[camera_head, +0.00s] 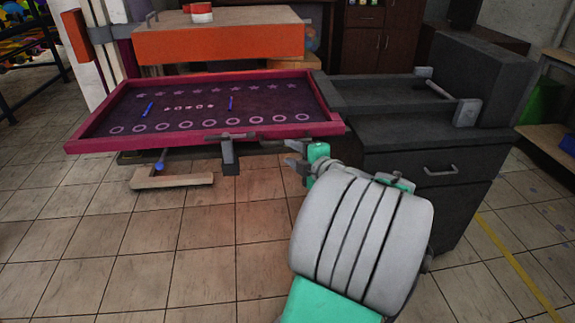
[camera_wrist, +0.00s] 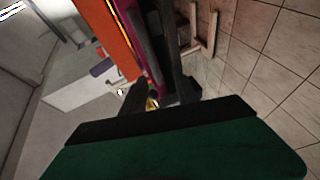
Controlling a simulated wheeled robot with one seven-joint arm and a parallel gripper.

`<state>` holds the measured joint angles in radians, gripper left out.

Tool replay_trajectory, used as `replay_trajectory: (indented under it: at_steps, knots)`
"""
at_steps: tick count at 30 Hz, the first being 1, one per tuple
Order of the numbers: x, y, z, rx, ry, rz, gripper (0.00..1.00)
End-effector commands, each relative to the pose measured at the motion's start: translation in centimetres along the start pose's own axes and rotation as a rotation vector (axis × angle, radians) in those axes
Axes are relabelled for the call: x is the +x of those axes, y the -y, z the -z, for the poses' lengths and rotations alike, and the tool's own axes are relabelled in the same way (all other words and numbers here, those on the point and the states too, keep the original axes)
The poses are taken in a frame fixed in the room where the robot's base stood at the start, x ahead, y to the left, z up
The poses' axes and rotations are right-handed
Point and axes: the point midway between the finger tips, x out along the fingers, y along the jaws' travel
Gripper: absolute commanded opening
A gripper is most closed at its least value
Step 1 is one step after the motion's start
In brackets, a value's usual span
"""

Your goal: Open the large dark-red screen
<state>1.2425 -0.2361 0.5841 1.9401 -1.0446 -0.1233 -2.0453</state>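The large dark-red screen (camera_head: 90,143) lies roughly flat in the head view, left of centre, with a crimson frame around a dark purple printed panel. A grey handle (camera_head: 229,150) sits on its front edge, right of the middle. My gripper (camera_head: 291,155) is just right of this handle, near the front right corner of the frame, and appears apart from it. Its two fingers are spread, with nothing visible between them. In the wrist view, the frame's red edge (camera_wrist: 134,45) runs down beside the dark fingers; contact there is unclear.
A dark grey cabinet (camera_head: 432,170) stands right of the screen, close behind my arm. An orange-fronted platen (camera_head: 220,44) is behind the screen. A light, low bracket (camera_head: 172,181) sits below it. Tiled floor (camera_head: 190,260) is clear at the front left.

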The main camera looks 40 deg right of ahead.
Motion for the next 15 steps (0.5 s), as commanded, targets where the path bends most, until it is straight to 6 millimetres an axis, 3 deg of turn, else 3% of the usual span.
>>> replay_trajectory:
  at_steps: [1,5,15]
  knots:
    - [-0.5,0.3,-1.5,-0.03,0.021,-0.034,0.36]
    - [0.0,-0.6,-2.2,-0.068,0.032,-0.064,0.36]
    - [6.0,-1.0,-2.2,-0.067,0.029,-0.06,0.36]
